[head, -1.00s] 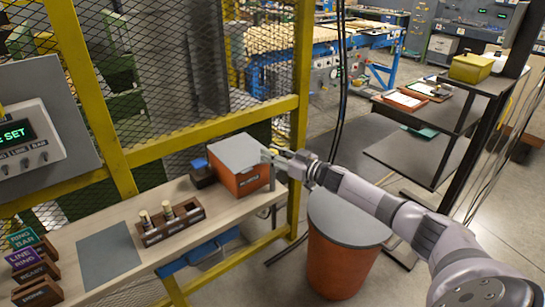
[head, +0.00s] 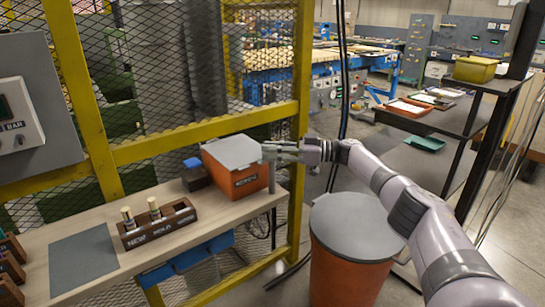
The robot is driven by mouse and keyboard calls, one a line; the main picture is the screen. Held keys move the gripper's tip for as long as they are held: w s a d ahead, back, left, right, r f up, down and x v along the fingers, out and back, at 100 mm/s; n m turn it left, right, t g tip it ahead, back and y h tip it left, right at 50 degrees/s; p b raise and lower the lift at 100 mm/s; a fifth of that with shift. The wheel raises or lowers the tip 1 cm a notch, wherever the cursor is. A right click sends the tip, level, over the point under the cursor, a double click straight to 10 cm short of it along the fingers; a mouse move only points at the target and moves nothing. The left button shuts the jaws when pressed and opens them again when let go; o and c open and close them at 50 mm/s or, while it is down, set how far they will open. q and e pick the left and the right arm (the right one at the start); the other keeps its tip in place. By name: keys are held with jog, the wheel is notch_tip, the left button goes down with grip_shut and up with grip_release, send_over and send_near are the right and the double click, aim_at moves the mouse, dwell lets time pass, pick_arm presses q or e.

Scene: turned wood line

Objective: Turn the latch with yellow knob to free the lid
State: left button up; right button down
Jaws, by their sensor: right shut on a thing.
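An orange box (head: 250,181) with a grey lid (head: 236,151) stands at the back of the wooden bench. The lid lies flat on top of it. My right gripper (head: 268,152) reaches in from the right and is shut at the box's right side, close to the lid's edge. The latch and its yellow knob cannot be made out; the fingers cover that spot. How far the latch is turned cannot be told. My left gripper is not in view.
On the bench (head: 215,222) are a small dark box with a blue top (head: 194,172), a wooden holder (head: 160,232) with two pegs and a grey mat (head: 83,262). A lidded orange bin (head: 349,272) stands under my right arm. Yellow-framed mesh fence (head: 195,134) runs behind the bench.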

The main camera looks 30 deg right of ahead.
dwell(0.4)
jog(key=c, duration=1.2)
grip_release()
jog(key=v, duration=1.2)
